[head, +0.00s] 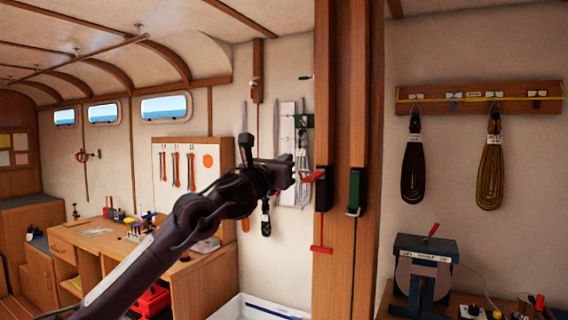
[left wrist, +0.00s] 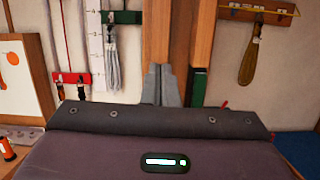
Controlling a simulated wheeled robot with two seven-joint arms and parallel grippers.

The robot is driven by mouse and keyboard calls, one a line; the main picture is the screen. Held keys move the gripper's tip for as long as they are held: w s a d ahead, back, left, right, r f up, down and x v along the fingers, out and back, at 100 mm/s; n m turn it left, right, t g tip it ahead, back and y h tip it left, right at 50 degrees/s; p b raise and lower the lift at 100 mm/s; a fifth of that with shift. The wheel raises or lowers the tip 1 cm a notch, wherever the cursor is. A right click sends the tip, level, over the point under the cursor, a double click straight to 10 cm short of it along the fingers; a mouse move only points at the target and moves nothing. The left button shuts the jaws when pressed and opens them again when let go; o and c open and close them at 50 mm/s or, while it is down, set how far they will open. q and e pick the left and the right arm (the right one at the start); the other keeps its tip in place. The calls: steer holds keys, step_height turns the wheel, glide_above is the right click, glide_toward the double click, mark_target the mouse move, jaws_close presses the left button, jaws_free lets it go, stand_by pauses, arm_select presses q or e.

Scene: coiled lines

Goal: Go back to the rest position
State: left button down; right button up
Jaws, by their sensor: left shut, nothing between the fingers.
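My left arm reaches in from the lower left of the head view. My left gripper (head: 302,174) is raised in front of the wooden post (head: 346,265), near a red lever on it; I cannot tell whether they touch. In the left wrist view the two grey fingers of my left gripper (left wrist: 163,84) are together, with nothing between them. My right gripper is in neither view.
Two coiled lines, one dark (head: 412,170) and one olive (head: 489,170), hang from a wooden rack (head: 480,98) at right. A grey coil (left wrist: 113,62) hangs left of the post. A workbench (head: 100,238) stands at left, a blue-framed machine (head: 424,272) at lower right.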

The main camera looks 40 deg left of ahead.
arm_select(q)
steer(key=shift+w+a+f, duration=0.15)
steer(key=shift+w+f, duration=0.05)
steer(key=shift+w, duration=0.05)
